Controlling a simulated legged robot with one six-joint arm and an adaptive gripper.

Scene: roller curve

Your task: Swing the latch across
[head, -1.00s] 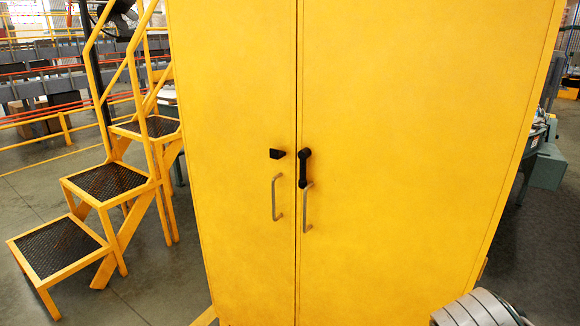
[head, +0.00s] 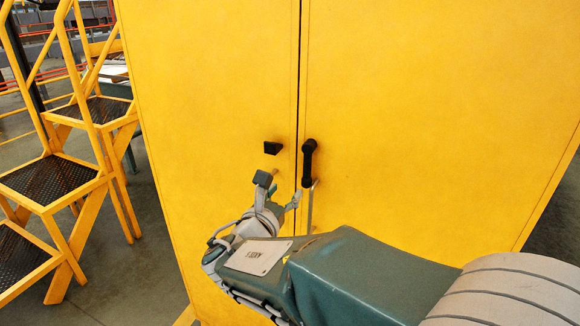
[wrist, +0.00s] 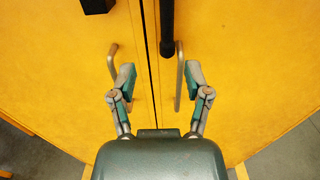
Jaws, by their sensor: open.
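The black latch (head: 308,162) hangs straight down on the right door of the yellow cabinet (head: 400,110), beside the seam. Its lower end also shows in the wrist view (wrist: 167,32). A black catch block (head: 272,148) sits on the left door, left of the latch's upper part, and it shows at the top of the wrist view (wrist: 97,5). My gripper (head: 279,188) is open and empty in front of the doors, below the block and latch. In the wrist view its fingers (wrist: 159,80) are spread on either side of the seam, with the latch end above and between them.
Each door has a grey bar handle: the left one (wrist: 113,63) and the right one (wrist: 179,80) lie close to my fingers in the wrist view. Yellow steps with black treads (head: 50,180) stand left of the cabinet. The floor shows at lower left.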

